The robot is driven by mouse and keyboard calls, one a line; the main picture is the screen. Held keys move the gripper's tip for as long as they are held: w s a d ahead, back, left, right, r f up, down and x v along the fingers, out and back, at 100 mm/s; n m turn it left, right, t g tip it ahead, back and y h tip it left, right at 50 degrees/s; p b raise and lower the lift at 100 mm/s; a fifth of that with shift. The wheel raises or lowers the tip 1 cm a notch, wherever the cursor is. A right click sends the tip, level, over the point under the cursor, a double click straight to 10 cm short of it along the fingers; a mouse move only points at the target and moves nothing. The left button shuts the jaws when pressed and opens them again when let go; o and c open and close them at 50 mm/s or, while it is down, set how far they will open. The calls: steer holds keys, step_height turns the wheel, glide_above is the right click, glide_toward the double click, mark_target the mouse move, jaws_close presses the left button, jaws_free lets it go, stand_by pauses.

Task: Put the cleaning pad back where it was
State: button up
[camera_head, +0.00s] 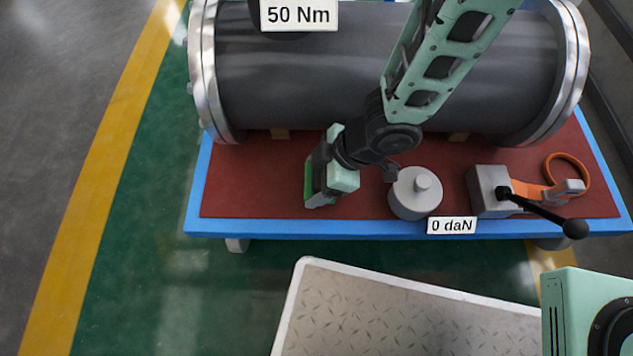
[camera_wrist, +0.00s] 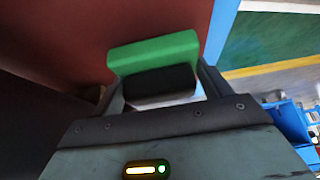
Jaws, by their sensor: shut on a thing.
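The cleaning pad is green with a dark grip and shows between the fingers in the wrist view (camera_wrist: 155,50). In the head view only a green strip of the cleaning pad (camera_head: 308,184) shows at the left side of my gripper. My gripper (camera_wrist: 155,88) is shut on the pad's dark grip. In the head view my gripper (camera_head: 330,186) is over the left part of the red bench top (camera_head: 240,190). The wrist view shows red surface beyond the pad. I cannot tell whether the pad touches it.
A large grey flanged shell (camera_head: 300,80) lies behind my gripper. To the right are a grey cylinder with a knob (camera_head: 415,195), a grey block (camera_head: 488,190) with a black-knobbed lever, and an orange ring (camera_head: 567,172). Signs read "50 Nm" (camera_head: 298,15) and "0 daN" (camera_head: 451,226). The front-left red surface is clear.

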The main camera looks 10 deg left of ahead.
step_height(320, 180, down, 2)
steer(key=shift+b, duration=0.3)
steer(key=shift+r, duration=0.1)
steer(key=o, duration=0.6)
steer(key=shift+c, duration=0.2)
steer(key=o, duration=0.4)
